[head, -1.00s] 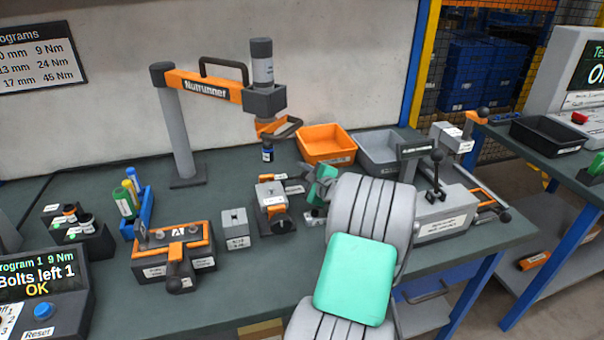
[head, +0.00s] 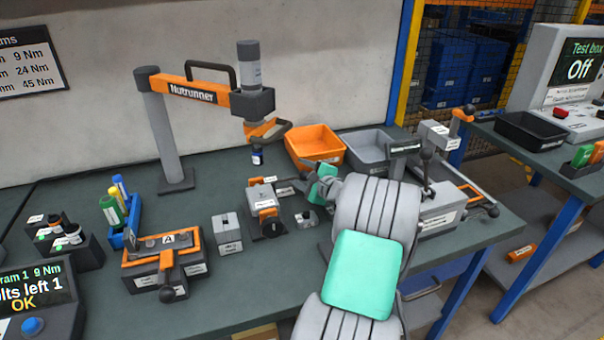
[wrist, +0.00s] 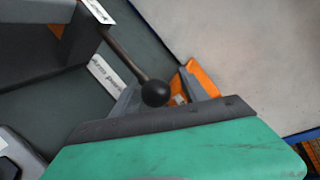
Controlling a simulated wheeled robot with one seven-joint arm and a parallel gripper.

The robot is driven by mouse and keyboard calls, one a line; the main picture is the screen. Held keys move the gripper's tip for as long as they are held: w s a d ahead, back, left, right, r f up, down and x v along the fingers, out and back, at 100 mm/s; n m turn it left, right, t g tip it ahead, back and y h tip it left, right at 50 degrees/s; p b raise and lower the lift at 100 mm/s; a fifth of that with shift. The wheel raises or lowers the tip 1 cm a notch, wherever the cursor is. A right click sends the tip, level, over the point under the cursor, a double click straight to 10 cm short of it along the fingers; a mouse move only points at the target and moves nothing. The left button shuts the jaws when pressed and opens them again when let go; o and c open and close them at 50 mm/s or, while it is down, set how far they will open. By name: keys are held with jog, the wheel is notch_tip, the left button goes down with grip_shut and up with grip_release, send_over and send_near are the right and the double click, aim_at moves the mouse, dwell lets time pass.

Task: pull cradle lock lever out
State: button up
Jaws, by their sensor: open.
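My gripper (head: 322,185) reaches over the bench, its green jaws apart and empty, behind my own forearm in the head view. It is right of a grey fixture with an orange latch (head: 266,208) and near a small grey block (head: 306,219).
An orange bin (head: 316,147) and a grey bin (head: 366,150) stand behind my gripper. The nutrunner arm (head: 205,90) hangs over the bench. An orange-topped fixture marked A (head: 165,258) is at left. Free bench (head: 255,285) lies at the front middle.

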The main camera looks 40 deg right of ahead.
jog(key=v, duration=0.8)
jog(key=shift+w, duration=0.1)
